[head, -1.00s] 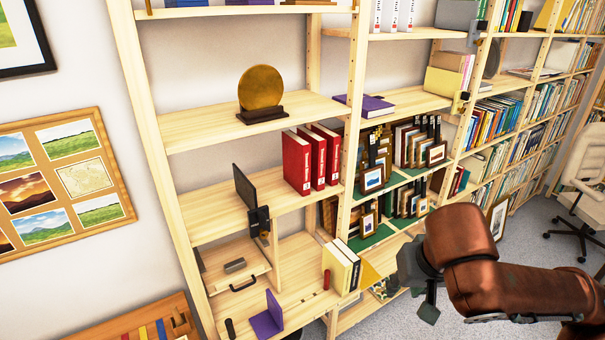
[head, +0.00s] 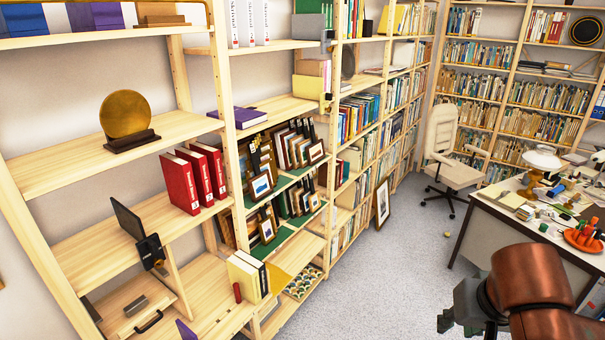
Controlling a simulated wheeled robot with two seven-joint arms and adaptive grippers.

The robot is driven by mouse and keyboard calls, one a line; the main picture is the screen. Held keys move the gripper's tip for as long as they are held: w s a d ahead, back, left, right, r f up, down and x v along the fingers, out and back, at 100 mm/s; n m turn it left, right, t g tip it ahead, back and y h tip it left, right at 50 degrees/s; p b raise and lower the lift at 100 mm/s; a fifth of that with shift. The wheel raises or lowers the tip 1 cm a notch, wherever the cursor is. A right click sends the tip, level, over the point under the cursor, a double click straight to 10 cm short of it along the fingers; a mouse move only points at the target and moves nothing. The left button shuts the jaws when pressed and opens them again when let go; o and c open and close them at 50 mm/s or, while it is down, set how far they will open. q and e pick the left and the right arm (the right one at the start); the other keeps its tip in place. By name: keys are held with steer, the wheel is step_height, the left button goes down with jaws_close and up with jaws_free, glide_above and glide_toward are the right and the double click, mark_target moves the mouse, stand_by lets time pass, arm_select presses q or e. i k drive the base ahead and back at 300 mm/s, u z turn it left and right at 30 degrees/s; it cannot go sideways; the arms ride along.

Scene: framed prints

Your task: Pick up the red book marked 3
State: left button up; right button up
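Three red books (head: 180,184) stand upright side by side on a middle shelf of the pale wooden shelving, left of centre in the head view. Their spines carry white lettering; I cannot read which one is marked 3. My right gripper (head: 456,322) is at the lower right, far to the right of the books and apart from them, over the floor area. Its fingers are small and partly hidden by my arm, so I cannot tell whether it is open or shut. My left gripper is not in view.
A dark bookend (head: 128,219) stands left of the red books with bare shelf between. A gold disc (head: 125,114) is on the shelf above. Cream books (head: 243,276) stand below.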

mark_target(178, 173)
steer(key=z, duration=0.55)
steer(key=i, duration=1.35)
steer(key=u, duration=2.85)
steer(key=i, duration=0.5)
